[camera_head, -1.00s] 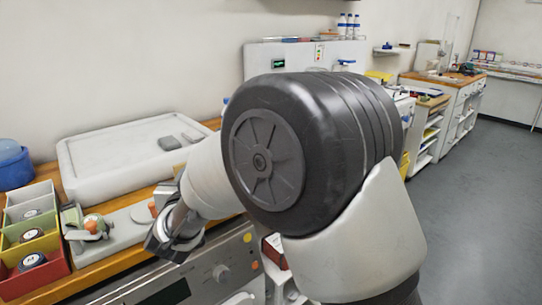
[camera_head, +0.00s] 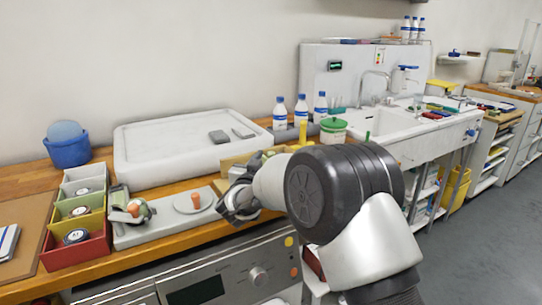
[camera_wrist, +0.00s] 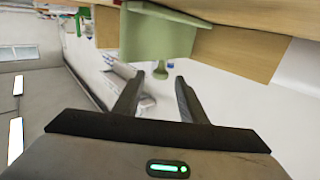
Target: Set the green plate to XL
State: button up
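A pale green plate-like part (camera_wrist: 158,35) shows at the top of the wrist view, against light wooden boards. A small green knob or tab (camera_wrist: 160,70) sticks out just below it. I cannot read any size mark on it. In the head view a bit of green (camera_head: 268,154) shows behind my gripper, beside a wooden block, mostly hidden by my arm. My gripper (camera_wrist: 159,80) is open and empty, its two dark fingers apart, with the green knob seen beyond the gap. In the head view my gripper (camera_head: 235,205) is at the counter's front edge.
Left of my gripper stand a grey fixture (camera_head: 155,225) with orange knobs and a red bin (camera_head: 75,255) among stacked bins holding round black-and-white pieces. A white tray (camera_head: 150,165) lies behind. Bottles (camera_head: 280,113) and a green-lidded tub (camera_head: 333,130) stand farther right.

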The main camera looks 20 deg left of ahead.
aim_at(270, 154)
jog(key=shift+w+a, duration=0.15)
jog(key=shift+w, duration=1.75)
grip_shut()
